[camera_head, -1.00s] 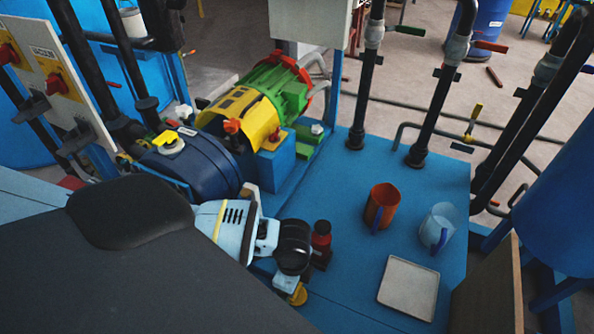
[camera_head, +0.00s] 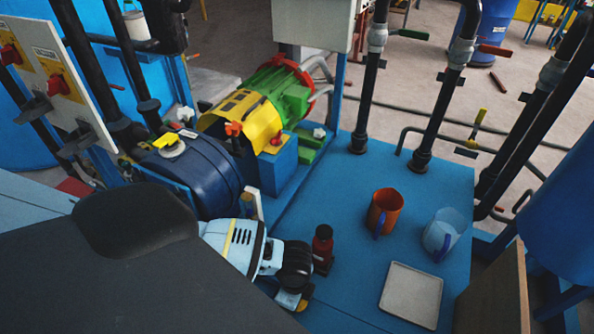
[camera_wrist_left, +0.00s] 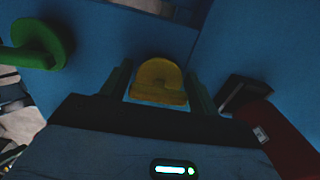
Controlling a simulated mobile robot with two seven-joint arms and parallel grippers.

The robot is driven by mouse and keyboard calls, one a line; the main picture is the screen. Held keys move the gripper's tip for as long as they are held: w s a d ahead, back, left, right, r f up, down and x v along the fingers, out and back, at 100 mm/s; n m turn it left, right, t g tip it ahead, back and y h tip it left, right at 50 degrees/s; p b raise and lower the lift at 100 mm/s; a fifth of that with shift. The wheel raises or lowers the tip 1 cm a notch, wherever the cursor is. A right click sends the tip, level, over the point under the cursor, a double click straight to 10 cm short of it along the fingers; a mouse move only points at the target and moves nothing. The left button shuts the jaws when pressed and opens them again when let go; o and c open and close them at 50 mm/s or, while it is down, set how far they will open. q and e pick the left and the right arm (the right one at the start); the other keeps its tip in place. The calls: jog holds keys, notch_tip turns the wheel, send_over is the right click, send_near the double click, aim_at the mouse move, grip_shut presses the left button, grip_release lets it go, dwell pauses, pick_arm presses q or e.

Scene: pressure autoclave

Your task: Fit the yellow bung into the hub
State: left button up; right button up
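The yellow bung (camera_wrist_left: 158,82) is a round yellow piece between the two fingers of my left gripper (camera_wrist_left: 159,78) in the left wrist view. The fingers are spread on either side of it, with narrow dark gaps that suggest no firm grip. In the head view my left gripper (camera_head: 292,295) is low over the blue deck, and only a sliver of yellow (camera_head: 304,305) shows beside it. I cannot clearly identify the hub in either view. My right gripper is not in view.
An orange mug (camera_head: 384,212), a pale blue mug (camera_head: 443,235) and a grey tray (camera_head: 411,294) are on the deck (camera_head: 345,185) to the right. A green curved part (camera_wrist_left: 42,42) is left in the wrist view.

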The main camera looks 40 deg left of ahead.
pick_arm(q)
jog(key=c, duration=0.6)
notch_tip(320, 180, up, 9)
jog(key=shift+w+f+p, duration=0.1)
jog(key=shift+p, duration=0.7)
jog(key=shift+r, duration=0.65)
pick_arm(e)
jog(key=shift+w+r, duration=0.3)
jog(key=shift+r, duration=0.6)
